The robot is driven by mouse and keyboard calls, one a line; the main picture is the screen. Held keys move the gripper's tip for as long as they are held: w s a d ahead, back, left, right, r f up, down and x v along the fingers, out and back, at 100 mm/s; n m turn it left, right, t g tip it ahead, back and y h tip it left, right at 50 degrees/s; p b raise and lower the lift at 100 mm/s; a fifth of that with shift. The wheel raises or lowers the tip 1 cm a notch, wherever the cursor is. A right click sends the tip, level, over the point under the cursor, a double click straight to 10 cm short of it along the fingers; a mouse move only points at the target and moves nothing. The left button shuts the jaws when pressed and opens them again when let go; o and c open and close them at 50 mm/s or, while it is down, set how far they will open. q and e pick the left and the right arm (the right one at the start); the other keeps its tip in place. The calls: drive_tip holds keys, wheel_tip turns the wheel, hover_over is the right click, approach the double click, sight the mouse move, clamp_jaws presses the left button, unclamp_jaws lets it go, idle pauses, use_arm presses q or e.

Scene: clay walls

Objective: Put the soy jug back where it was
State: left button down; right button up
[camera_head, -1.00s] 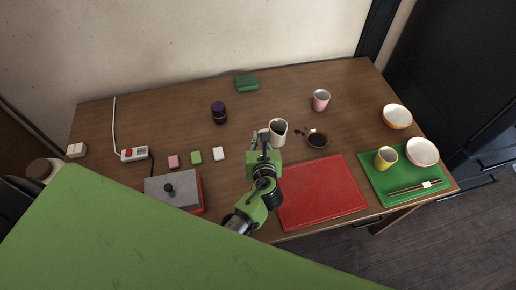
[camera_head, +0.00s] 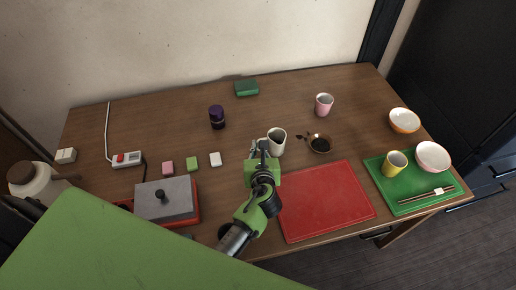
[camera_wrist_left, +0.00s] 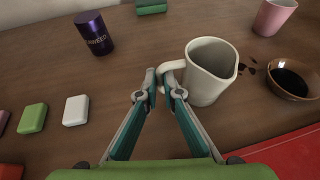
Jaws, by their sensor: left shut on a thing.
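The cream soy jug (camera_head: 277,141) stands upright near the middle of the wooden table. In the left wrist view the jug (camera_wrist_left: 208,80) shows its handle on the left and its spout on the right. My left gripper (camera_head: 261,147) is shut on the handle; its fingertips (camera_wrist_left: 164,82) meet there in the wrist view. I cannot tell whether the jug's base touches the table. A small brown bowl with dark liquid (camera_head: 320,144) is just right of the jug, with dark spots on the table beside it. My right gripper is not in view.
A red board (camera_head: 325,200) lies in front of the jug. Behind are a purple tin (camera_head: 217,117), a green box (camera_head: 246,88) and a pink cup (camera_head: 324,105). Small blocks (camera_head: 192,164) and a lidded grill box (camera_head: 166,200) are left; a green tray (camera_head: 405,207) is right.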

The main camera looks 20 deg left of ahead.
use_arm(q)
drive_tip(key=shift+f, duration=0.1)
drive_tip(key=c, duration=2.2)
unclamp_jaws()
drive_tip(key=v, duration=1.2)
